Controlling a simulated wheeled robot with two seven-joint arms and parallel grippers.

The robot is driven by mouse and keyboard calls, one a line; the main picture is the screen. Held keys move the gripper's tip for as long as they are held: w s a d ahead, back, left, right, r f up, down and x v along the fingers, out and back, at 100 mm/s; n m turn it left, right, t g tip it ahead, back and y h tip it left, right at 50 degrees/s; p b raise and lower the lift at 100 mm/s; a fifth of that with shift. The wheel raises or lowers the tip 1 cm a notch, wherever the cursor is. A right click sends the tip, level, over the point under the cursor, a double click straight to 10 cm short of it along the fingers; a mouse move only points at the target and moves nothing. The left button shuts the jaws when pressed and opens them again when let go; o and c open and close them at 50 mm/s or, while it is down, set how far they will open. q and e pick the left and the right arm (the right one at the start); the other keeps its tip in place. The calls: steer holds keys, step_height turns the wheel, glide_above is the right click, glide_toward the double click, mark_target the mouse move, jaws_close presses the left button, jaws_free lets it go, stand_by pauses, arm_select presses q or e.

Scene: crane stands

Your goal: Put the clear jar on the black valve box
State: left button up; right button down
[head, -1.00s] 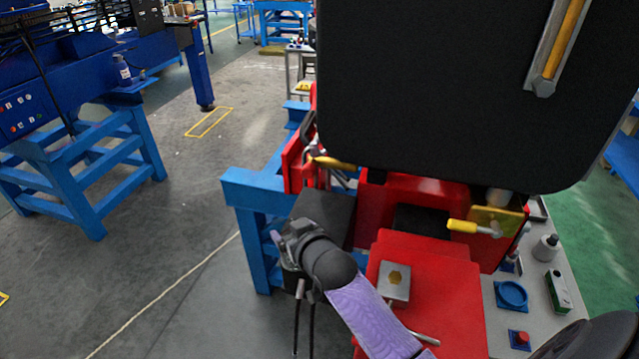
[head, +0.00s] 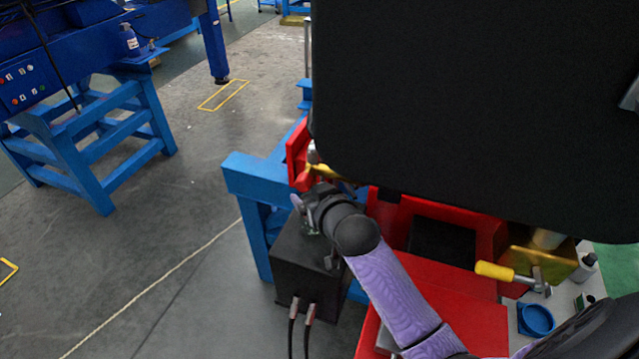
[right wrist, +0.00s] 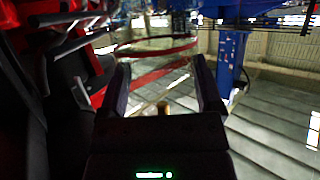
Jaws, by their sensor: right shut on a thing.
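The black valve box (head: 308,272) stands beside the red machine, with two cables hanging from its front. My right gripper (head: 312,212) is over the back part of its top in the head view. The clear jar (right wrist: 158,55) shows faintly between the two fingers of my right gripper (right wrist: 162,85) in the right wrist view, which are shut on it. In the head view the jar is mostly hidden by the gripper. I cannot tell whether the jar touches the box. My left gripper is not in view.
A blue frame (head: 250,180) stands left of and behind the box. A large black panel (head: 470,100) hangs over the red machine. A yellow-handled lever (head: 495,271) and a blue ring (head: 536,319) are at right. Open floor lies to the left.

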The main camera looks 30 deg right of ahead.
steer(key=shift+w+d+f+b, duration=0.35)
steer(key=shift+w+d+f, duration=0.1)
steer(key=shift+d+f, duration=0.1)
steer(key=shift+r, duration=0.15)
steer(key=shift+s+a+r, duration=0.25)
steer(key=shift+s+a, duration=0.4)
steer(key=shift+a, duration=0.1)
steer(key=shift+w+d+f, duration=0.15)
steer(key=shift+f, duration=0.05)
jaws_free()
steer(key=shift+w+d, duration=0.15)
steer(key=shift+d, duration=0.05)
steer(key=shift+a+r, duration=0.15)
steer(key=shift+r, duration=0.05)
steer(key=shift+s+r, duration=0.15)
steer(key=shift+s, duration=0.2)
arm_select(q)
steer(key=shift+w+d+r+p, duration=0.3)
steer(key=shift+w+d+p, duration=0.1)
steer(key=shift+p, duration=0.35)
arm_select(e)
steer(key=v, duration=1.1)
steer(key=shift+s, duration=0.2)
steer(key=shift+r, duration=0.1)
